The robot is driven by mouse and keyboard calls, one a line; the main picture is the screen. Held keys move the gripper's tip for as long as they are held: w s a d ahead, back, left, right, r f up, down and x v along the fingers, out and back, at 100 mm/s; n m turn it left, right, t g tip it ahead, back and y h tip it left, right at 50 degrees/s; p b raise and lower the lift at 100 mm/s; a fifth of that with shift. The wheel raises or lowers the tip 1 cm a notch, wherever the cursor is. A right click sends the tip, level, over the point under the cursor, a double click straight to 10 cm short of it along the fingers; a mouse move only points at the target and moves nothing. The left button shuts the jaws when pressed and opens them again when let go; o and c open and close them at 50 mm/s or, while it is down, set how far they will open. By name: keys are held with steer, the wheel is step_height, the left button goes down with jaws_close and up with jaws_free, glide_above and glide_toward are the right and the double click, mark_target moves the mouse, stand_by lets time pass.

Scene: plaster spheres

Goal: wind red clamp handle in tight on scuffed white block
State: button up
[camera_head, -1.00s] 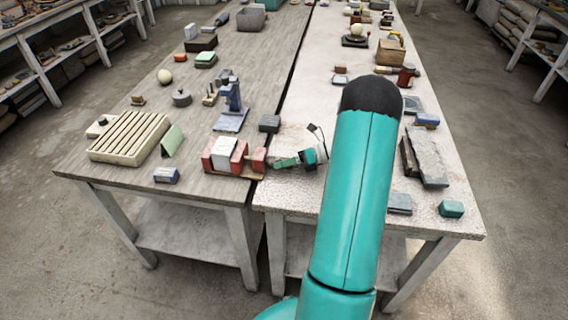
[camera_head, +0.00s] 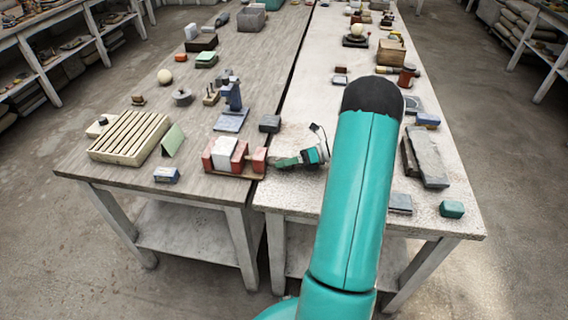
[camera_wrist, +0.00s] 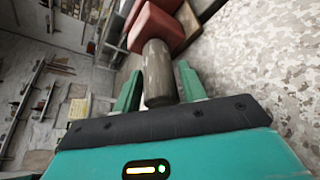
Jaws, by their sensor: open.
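The clamp (camera_head: 258,160) has red blocks on a brown base near the front edge of the left table. The white block (camera_head: 223,153) stands between two of its red blocks. My gripper (camera_head: 280,162) is just right of the clamp, its teal fingers pointing left at it. In the wrist view my gripper (camera_wrist: 160,74) is open, with a grey-brown cylinder (camera_wrist: 158,85) between its fingers. The cylinder runs to a red block (camera_wrist: 158,25) of the clamp. I cannot tell whether the fingers touch the cylinder. My arm hides part of the right table.
A slatted cream rack (camera_head: 130,137) and a green card (camera_head: 173,139) stand left of the clamp. A dark grey block (camera_head: 270,123) sits just behind the clamp. A narrow gap separates the two tables.

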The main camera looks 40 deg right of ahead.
steer(key=v, duration=1.3)
steer(key=shift+s+d, duration=0.1)
